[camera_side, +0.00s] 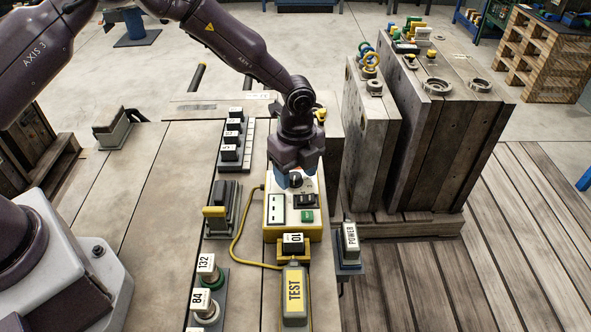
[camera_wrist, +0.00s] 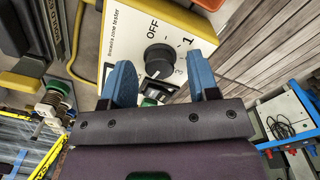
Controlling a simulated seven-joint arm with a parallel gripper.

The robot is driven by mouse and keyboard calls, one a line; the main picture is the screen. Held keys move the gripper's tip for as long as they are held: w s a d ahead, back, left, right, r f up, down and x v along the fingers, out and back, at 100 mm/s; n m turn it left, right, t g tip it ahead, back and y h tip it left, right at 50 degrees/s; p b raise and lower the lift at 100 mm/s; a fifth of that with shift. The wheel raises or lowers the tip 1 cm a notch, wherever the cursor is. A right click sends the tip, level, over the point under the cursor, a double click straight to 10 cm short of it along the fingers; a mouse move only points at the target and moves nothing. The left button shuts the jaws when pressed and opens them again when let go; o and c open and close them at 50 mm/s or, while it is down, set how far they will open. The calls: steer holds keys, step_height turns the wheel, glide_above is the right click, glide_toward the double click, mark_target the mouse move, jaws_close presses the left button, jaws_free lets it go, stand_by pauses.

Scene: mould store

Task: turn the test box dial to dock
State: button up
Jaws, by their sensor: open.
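The test box (camera_side: 281,233) is cream and yellow and stands on the bench under my gripper (camera_side: 296,183). Its dial (camera_wrist: 158,61) is a dark round knob, seen in the wrist view on the white face (camera_wrist: 122,35) between my two blue fingers. I read OFF, 1 and a partly hidden 3 around it; no dock mark is readable. Which mark the knob points at I cannot tell. My gripper (camera_wrist: 160,66) is open, one finger on each side of the dial, with gaps showing between the fingers and the knob.
Below the dial are a black switch (camera_side: 306,201) and a green button (camera_side: 307,216). A yellow TEST plug (camera_side: 294,292), a yellow cable (camera_side: 235,241) and a POWER block (camera_side: 350,241) lie close by. Tall grey moulds (camera_side: 428,150) stand to the right.

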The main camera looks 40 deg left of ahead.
mark_target(297, 175)
step_height(297, 175, up, 13)
steer(key=shift+w, duration=0.2)
stand_by(0.3)
